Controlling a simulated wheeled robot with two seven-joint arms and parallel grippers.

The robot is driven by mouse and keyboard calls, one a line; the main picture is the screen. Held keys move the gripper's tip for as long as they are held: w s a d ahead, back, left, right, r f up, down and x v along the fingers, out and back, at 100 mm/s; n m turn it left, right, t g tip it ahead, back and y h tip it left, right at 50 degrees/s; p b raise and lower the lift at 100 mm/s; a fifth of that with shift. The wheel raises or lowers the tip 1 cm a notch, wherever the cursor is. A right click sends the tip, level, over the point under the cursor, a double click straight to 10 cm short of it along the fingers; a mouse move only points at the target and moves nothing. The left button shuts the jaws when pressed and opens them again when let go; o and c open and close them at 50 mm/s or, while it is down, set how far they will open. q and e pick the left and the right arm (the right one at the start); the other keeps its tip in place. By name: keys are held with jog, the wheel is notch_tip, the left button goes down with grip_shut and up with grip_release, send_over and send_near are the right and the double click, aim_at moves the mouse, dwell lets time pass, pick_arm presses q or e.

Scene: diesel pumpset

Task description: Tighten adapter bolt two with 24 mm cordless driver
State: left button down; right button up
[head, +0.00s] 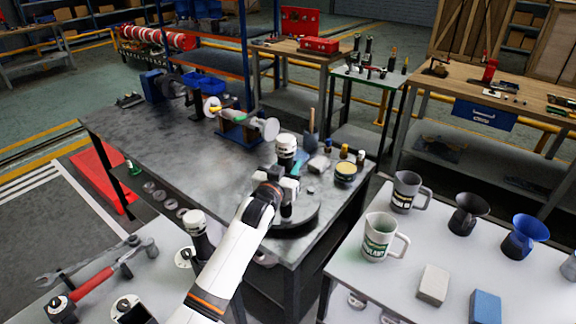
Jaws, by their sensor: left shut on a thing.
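My left gripper (287,185) is shut on an upright tool with a white cap (286,144) and a dark body, which looks like the cordless driver. It holds the tool over a dark round part (310,212) near the front right corner of the dark metal workbench (190,155). The tool's lower end is partly behind my gripper and wrist, so I cannot tell whether it touches a bolt. No adapter bolt can be made out. A similar white-capped tool (194,222) stands on the left grey table. My right gripper is not in view.
Small tins and a yellow-topped can (345,171) lie right of the tool. A grey table (400,275) with mugs (380,240) is at right. The workbench's middle is clear.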

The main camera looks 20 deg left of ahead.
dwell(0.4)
pick_arm(q)
jog(key=shift+f+b, duration=0.3)
jog(key=shift+f, duration=0.2)
jog(key=shift+r, duration=0.2)
dwell(0.3)
jog(key=shift+f, duration=0.35)
dwell(0.7)
jog(key=shift+s+f, duration=0.1)
jog(key=shift+f, duration=0.1)
dwell(0.4)
